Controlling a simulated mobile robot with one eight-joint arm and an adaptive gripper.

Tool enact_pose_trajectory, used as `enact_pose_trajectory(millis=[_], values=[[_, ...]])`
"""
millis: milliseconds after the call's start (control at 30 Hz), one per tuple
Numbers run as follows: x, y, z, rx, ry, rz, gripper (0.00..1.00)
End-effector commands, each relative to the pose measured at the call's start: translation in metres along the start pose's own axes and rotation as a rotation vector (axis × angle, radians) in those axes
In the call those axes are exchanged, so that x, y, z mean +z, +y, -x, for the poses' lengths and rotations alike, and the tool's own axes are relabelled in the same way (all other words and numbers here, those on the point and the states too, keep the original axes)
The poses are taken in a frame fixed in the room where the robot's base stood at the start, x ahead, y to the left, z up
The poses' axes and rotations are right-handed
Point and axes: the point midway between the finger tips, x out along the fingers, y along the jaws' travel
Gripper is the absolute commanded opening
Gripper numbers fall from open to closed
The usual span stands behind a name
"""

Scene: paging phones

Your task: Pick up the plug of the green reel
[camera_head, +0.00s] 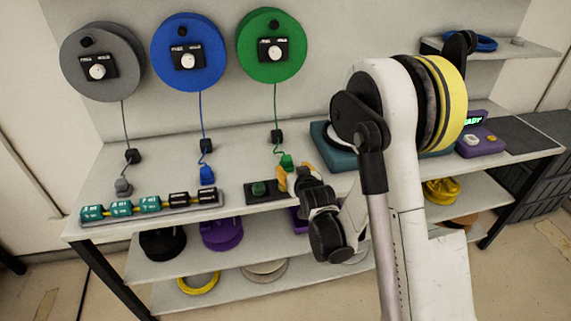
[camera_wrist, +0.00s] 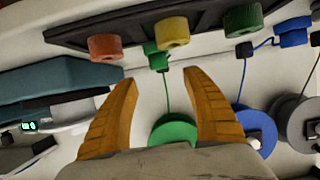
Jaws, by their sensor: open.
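The green reel (camera_head: 271,47) hangs on the back wall, right of the blue one. Its cord runs down to a green plug (camera_head: 286,161) on the table. My gripper (camera_head: 290,178) is just in front of the plug, partly covering the area around it. In the wrist view, my two orange fingers (camera_wrist: 160,76) are spread apart with nothing gripped. The green plug (camera_wrist: 157,60) shows just beyond and between the fingertips, with its cord leading to the green reel (camera_wrist: 173,131).
A grey reel (camera_head: 88,75) and a blue reel (camera_head: 175,62) hang alongside, with a grey plug (camera_head: 123,187) and a blue plug (camera_head: 207,175) below. A dark strip with coloured knobs (camera_wrist: 205,33) lies beside the green plug. A teal-based device (camera_head: 330,158) stands to the right.

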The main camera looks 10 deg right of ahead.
Motion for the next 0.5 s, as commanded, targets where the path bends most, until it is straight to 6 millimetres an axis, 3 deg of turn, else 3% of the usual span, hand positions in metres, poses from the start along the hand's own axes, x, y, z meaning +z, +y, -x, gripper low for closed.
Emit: enact_pose_trajectory(millis=[200,500], values=[[0.001,0.000,-0.036,0.000,0.000,0.000,0.58],[0.000,0.002,-0.069,0.001,0.000,-0.001,0.58]])
